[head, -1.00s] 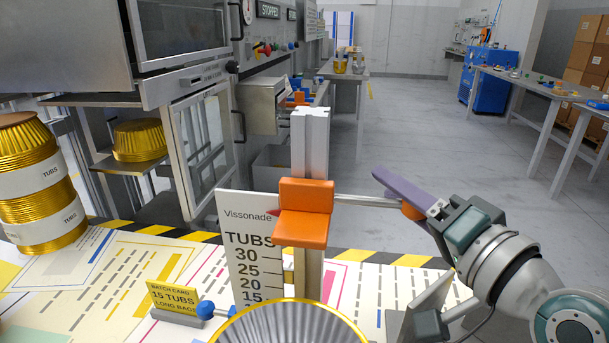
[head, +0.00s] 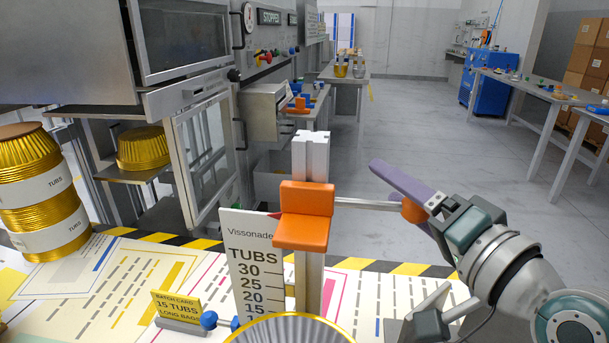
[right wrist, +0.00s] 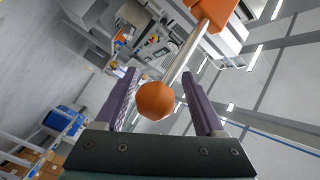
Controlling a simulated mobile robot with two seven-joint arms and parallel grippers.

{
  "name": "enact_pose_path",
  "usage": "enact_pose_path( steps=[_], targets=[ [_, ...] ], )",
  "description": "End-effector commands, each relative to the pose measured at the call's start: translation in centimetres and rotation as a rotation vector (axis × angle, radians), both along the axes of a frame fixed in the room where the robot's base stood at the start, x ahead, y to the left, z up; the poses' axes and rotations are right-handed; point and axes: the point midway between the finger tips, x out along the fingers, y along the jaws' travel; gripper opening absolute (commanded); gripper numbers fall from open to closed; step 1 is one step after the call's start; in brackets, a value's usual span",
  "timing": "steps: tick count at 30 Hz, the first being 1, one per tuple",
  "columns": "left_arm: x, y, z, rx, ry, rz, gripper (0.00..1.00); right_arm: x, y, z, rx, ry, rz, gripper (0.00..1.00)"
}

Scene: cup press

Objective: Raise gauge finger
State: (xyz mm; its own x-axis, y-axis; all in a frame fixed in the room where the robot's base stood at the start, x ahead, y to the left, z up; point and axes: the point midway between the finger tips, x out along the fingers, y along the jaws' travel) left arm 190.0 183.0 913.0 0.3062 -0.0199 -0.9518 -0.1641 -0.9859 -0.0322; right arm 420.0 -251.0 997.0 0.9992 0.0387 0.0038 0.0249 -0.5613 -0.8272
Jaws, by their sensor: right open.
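The gauge finger is an orange block (head: 304,216) on an upright pale post (head: 311,155), beside a white TUBS scale board (head: 258,258). The block sits above the 30 mark. A metal rod (head: 365,204) runs right from it to an orange ball knob (head: 412,210). My right gripper (head: 398,186) is at the knob, with one purple finger slanting up across it. In the right wrist view the knob (right wrist: 156,101) lies between the two spread fingers; whether they touch it I cannot tell. My left gripper is out of view.
A gold-rimmed tub (head: 290,330) stands at the front, below the scale. A yellow batch card (head: 176,304) reads 15 TUBS, LONG BAGS. Stacked gold tubs (head: 45,190) stand at the left. A striped edge (head: 405,269) borders the bench; open floor lies beyond.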

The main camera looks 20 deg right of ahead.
Motion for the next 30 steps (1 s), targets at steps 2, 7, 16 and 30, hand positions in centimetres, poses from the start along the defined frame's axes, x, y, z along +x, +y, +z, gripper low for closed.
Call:
enact_pose_path(
  steps=[2, 7, 16, 30],
  targets=[
    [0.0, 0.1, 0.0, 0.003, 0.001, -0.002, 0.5, -0.3, 0.0, -0.1, 0.0, 0.003, 0.001, 0.71],
    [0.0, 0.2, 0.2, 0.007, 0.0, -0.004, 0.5, -2.5, -0.1, -0.1, -0.001, 0.005, 0.0, 0.71],
    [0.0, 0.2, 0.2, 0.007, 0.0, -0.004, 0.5, -8.0, -0.3, -0.1, -0.001, 0.003, 0.001, 0.71],
    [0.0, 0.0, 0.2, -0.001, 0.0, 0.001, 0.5, -9.9, -0.4, 0.0, 0.0, -0.001, 0.0, 0.71]
  ],
)
